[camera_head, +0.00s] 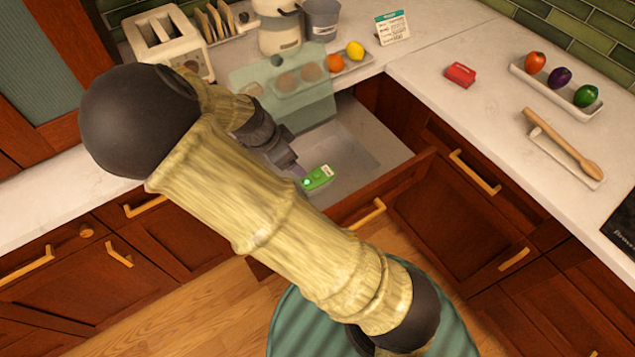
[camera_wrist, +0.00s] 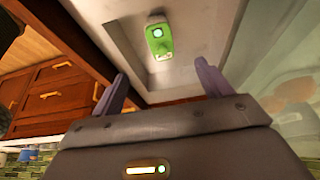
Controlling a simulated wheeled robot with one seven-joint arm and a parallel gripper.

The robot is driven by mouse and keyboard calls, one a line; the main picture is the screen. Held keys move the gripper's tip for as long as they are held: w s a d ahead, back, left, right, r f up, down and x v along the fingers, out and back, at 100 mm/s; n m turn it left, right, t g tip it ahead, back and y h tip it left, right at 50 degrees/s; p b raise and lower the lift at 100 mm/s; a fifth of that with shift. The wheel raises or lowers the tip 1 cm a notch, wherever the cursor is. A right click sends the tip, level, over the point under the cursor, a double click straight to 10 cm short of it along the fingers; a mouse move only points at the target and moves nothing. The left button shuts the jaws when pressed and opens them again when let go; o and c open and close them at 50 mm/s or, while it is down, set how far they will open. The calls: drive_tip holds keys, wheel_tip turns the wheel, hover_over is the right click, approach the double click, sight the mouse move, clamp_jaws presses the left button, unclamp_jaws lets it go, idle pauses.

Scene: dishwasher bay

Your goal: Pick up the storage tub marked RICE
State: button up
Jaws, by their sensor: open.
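A small green tub-like item (camera_head: 318,177) with a pale label and a round light spot lies in the open drawer (camera_head: 370,165). Its lettering is too small to read, so I cannot tell whether it says RICE. In the wrist view the green item (camera_wrist: 159,40) is ahead, beyond the fingertips and roughly centred between them. My gripper (camera_head: 300,171) is over the drawer, just up and left of the green item in the head view. In the wrist view my gripper (camera_wrist: 160,75) has its two purple fingers spread with nothing between them.
A translucent green panel (camera_head: 290,112) stands at the drawer's back left. A toaster (camera_head: 165,42), orange (camera_head: 335,63) and lemon (camera_head: 355,50) are behind. A red box (camera_head: 460,74), vegetable tray (camera_head: 518,68) and wooden spoon (camera_head: 560,143) are on the right counter.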

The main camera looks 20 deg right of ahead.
sight(315, 178)
drive_tip(key=x, duration=1.2)
drive_tip(key=shift+f+b, duration=0.1)
drive_tip(key=shift+b, duration=0.2)
drive_tip(key=shift+d, duration=0.1)
drive_tip(key=shift+p+x, duration=0.3)
drive_tip(key=shift+x, duration=2.35)
drive_tip(key=shift+w+d, duration=0.15)
drive_tip(key=shift+d, duration=0.05)
drive_tip(key=c, duration=1.3)
drive_tip(key=shift+r, duration=0.25)
